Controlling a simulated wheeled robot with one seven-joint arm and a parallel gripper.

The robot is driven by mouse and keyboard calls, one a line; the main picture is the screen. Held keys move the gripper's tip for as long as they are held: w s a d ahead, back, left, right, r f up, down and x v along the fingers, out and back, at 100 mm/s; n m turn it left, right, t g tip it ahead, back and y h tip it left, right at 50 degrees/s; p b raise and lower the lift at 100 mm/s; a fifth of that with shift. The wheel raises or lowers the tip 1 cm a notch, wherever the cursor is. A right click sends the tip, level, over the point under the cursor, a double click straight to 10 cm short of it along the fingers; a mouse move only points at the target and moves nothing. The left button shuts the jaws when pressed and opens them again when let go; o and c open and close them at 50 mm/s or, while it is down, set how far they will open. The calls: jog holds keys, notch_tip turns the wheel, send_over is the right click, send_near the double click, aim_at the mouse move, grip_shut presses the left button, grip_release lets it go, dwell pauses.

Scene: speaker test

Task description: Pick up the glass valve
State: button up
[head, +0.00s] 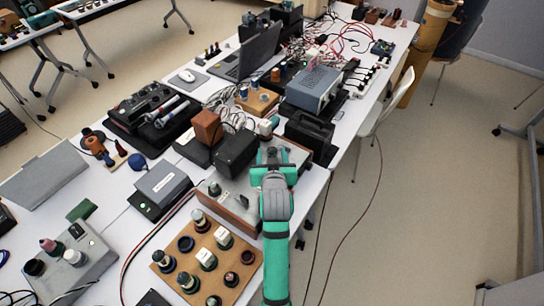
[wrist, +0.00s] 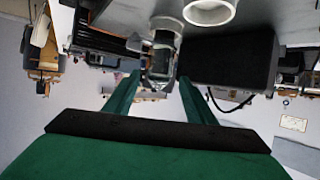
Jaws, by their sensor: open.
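My gripper (head: 272,158) is open over the long table, just right of a black box. In the wrist view, which is upside down, its two green fingers (wrist: 160,82) stand apart. A small glassy, dark-and-grey upright piece (wrist: 162,58) shows between and beyond the fingertips. It may be the glass valve, but I cannot tell for sure, nor whether the fingers touch it. In the head view a small dark top (head: 272,151) shows at the gripper, which hides most of what is there.
The black box (head: 237,152) also shows close by in the wrist view (wrist: 235,62). A white round socket (wrist: 208,10) is near the fingers. A wooden board (head: 228,281) with several knobs and sockets lies in front. A blue-grey instrument (head: 314,88) stands behind. Open floor lies right.

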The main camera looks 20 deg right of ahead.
jog(key=shift+x, duration=1.45)
jog(key=shift+s, duration=0.1)
jog(key=shift+c, duration=0.6)
jog(key=c, duration=1)
jog(key=shift+r, duration=0.1)
jog(key=shift+c, duration=0.2)
